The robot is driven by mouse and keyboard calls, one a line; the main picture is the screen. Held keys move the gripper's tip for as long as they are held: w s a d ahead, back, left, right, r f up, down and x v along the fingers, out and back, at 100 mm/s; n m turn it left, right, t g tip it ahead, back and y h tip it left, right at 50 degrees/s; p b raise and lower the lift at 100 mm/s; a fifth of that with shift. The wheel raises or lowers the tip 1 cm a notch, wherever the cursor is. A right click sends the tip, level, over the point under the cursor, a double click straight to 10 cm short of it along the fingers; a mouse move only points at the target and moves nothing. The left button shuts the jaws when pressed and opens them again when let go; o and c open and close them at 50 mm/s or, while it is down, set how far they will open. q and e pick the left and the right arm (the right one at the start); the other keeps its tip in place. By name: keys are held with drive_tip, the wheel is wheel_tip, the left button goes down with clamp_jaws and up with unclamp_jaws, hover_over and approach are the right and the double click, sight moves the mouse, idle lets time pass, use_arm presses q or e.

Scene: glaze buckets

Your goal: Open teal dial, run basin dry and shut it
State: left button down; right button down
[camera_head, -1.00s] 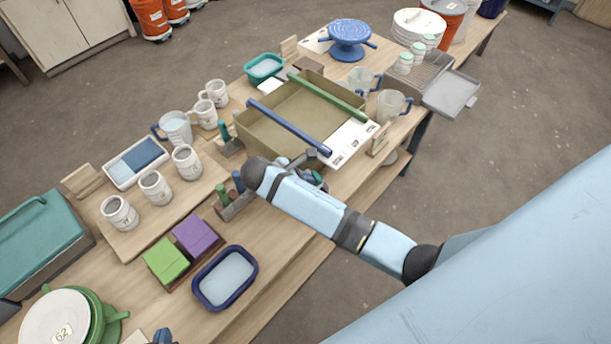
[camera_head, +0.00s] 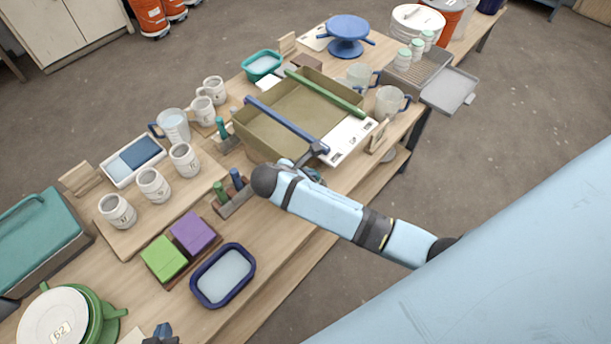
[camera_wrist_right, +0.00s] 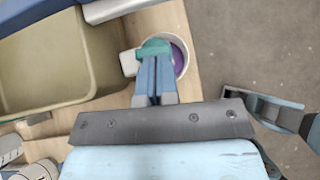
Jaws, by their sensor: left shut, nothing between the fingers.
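The olive basin (camera_head: 262,143) stands on the table with a blue bar and a green bar across its top. Its near wall shows in the right wrist view (camera_wrist_right: 97,72). The teal dial (camera_wrist_right: 154,46) is at the fingertips of my right gripper (camera_wrist_right: 155,62), whose two blue fingers are close together and seem shut on it. A white vessel with purple inside (camera_wrist_right: 180,60) is below the dial. In the head view my right arm hides most of this spot. My left gripper (camera_head: 160,334) is shut and empty at the bottom edge.
Several white mugs (camera_head: 153,184) and a jug (camera_head: 174,125) stand left of the basin. A small rack with green and blue pegs (camera_head: 232,198) is close to my right arm. A navy tray (camera_head: 223,274) and green and purple boxes (camera_head: 193,233) lie nearer. Floor is clear at right.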

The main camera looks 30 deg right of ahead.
drive_tip(key=shift+w+d, duration=0.15)
drive_tip(key=shift+w, duration=0.05)
idle(0.3)
drive_tip(key=shift+w, duration=0.55)
